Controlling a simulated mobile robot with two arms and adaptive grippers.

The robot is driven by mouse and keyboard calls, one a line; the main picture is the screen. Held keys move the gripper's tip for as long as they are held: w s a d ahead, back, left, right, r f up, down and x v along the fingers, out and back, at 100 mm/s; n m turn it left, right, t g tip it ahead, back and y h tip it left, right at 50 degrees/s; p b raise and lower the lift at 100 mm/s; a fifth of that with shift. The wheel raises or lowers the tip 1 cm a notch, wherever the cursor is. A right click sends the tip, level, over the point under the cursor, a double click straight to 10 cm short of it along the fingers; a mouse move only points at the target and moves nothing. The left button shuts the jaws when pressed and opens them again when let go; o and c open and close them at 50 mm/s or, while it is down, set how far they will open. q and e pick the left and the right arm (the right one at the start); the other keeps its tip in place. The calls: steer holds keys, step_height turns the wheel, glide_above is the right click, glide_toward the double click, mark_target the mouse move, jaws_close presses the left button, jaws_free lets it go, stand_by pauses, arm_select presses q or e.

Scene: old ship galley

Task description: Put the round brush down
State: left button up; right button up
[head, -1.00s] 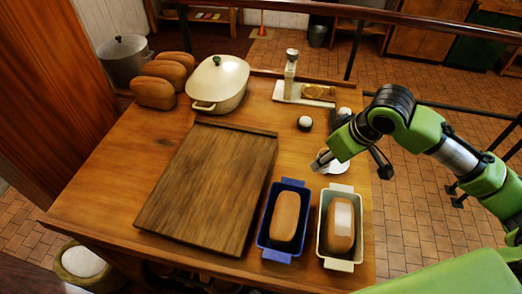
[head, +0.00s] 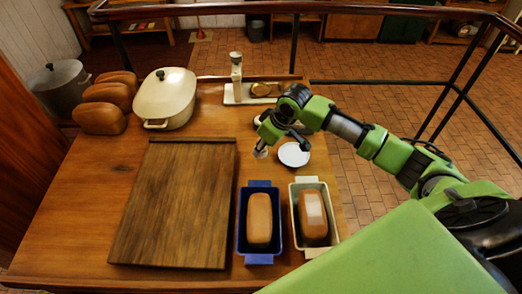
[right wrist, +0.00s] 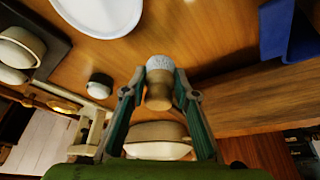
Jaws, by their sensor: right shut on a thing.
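The round brush (right wrist: 159,86) has a wooden handle and pale bristles. It is between the fingers of my right gripper (right wrist: 158,93), which is shut on it. In the head view the right gripper (head: 262,146) hangs over the table, left of the white plate (head: 294,154) and right of the dark board's far right corner. Only a pale bit of the brush (head: 261,153) shows below the fingers there. I cannot tell whether the bristles touch the table (head: 90,190). My left gripper is not in view.
The dark wooden board (head: 180,205) lies in the middle. A blue tin (head: 259,259) and a pale tin (head: 328,240) with loaves stand at the front right. Bare wood lies behind the board.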

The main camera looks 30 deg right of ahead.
steer(key=shift+w+f, duration=0.45)
step_height(320, 180, down, 2)
steer(key=shift+f+p, duration=0.15)
steer(key=shift+p, duration=0.6)
steer(key=shift+f, duration=0.45)
steer(key=shift+f, duration=0.1)
steer(key=o, duration=1)
